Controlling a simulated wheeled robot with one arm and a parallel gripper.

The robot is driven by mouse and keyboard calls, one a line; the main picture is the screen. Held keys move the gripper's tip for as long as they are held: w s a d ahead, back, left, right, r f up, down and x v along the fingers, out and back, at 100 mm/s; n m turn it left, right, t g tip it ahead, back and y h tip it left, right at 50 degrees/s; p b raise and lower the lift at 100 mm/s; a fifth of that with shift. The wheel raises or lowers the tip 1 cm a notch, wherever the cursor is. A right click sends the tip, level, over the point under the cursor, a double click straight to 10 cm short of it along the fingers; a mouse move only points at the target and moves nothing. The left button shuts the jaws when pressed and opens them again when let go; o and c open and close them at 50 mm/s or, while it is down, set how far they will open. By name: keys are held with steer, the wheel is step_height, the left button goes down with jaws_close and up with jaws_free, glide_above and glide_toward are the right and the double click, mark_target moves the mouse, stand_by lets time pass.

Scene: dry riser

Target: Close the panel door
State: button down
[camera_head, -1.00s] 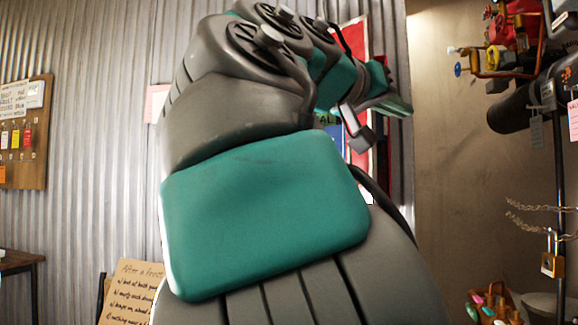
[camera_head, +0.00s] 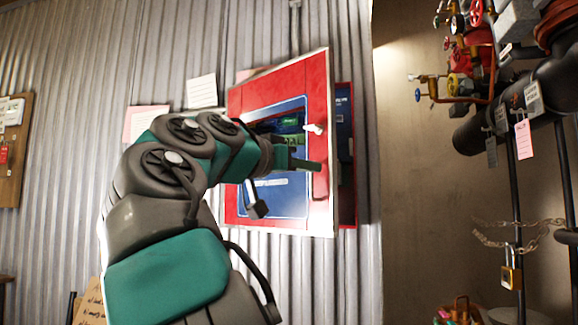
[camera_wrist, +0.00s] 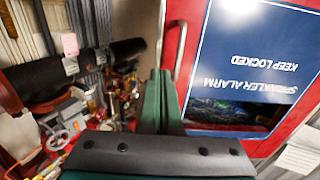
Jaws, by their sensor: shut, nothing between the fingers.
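The panel door (camera_head: 318,90) is red with a blue sign and a window, and it stands ajar from its red box (camera_head: 347,205) on the corrugated wall. Its handle (camera_head: 315,129) is near the right edge. My gripper (camera_head: 312,166) is shut and empty, in front of the door's right part and below the handle. In the wrist view the shut green fingers (camera_wrist: 158,98) point toward the door's edge, beside the silver handle (camera_wrist: 180,48). The door's sign (camera_wrist: 245,55) reads upside down there. I cannot tell whether the fingers touch the door.
Pipes and valves (camera_head: 470,85) stand at the right, with a chain and a padlock (camera_head: 511,270). Paper notes (camera_head: 202,91) hang on the wall left of the panel. A tag board (camera_head: 14,150) is at the far left. Bare wall (camera_head: 415,180) lies between panel and pipes.

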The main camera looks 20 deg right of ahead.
mark_target(329, 171)
steer(key=x, duration=0.4)
steer(key=shift+a, duration=0.1)
steer(key=shift+w+d, duration=0.1)
steer(key=shift+d, duration=0.1)
steer(key=shift+d, duration=0.25)
steer(key=w+d+n+t+y+p, duration=0.3)
steer(key=w+d+n+t+y, duration=0.1)
steer(key=w+d, duration=0.7)
steer(key=d+t, duration=0.1)
steer(key=d, duration=0.2)
steer(key=shift+w+d+r+n+t, duration=0.2)
steer(key=shift+d+n+t, duration=0.1)
steer(key=shift+d, duration=0.1)
steer(key=shift+r+p, duration=0.15)
steer(key=shift+p, duration=0.15)
